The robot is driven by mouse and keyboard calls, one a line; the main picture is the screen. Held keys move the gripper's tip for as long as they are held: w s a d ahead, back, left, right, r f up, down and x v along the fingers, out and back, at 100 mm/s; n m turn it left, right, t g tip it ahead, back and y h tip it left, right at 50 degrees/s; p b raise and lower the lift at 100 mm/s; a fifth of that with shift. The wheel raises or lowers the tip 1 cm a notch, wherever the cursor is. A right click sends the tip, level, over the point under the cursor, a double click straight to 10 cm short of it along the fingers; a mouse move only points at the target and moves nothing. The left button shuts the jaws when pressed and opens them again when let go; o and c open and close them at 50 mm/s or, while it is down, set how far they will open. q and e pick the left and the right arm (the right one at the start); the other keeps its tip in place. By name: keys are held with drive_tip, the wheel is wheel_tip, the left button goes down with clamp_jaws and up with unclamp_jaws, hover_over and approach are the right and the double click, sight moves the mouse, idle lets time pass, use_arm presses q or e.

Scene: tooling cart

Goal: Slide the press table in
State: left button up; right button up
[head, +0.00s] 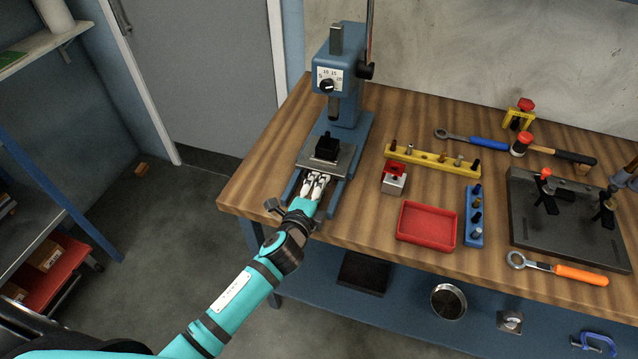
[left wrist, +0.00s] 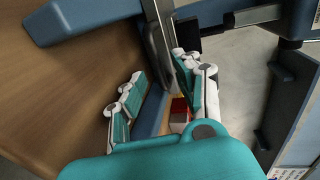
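The blue press (head: 348,105) stands at the back left of the bench. Its press table (head: 343,160), a flat grey plate, sits on the rails forward of the ram (head: 334,108). A black block (head: 326,147) stands on the plate. My left gripper (head: 316,181) is at the plate's front edge, with a gap between its fingers. In the left wrist view, the fingers (left wrist: 162,90) are apart, with a dark grey edge, likely the plate's, close to the right-hand finger. I cannot tell whether they touch it.
Right of the press are a yellow tool rack (head: 430,160), a red-topped block (head: 394,180), a red tray (head: 427,225) and a blue rack (head: 474,215). A dark fixture plate (head: 570,235) lies farther right. The bench's left edge is close to the press.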

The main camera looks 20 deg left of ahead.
use_arm(q)
drive_tip(key=shift+w+f, duration=0.1)
drive_tip(key=shift+w, duration=0.35)
drive_tip(key=c, duration=0.6)
clamp_jaws()
drive_tip(key=shift+s+f, duration=0.1)
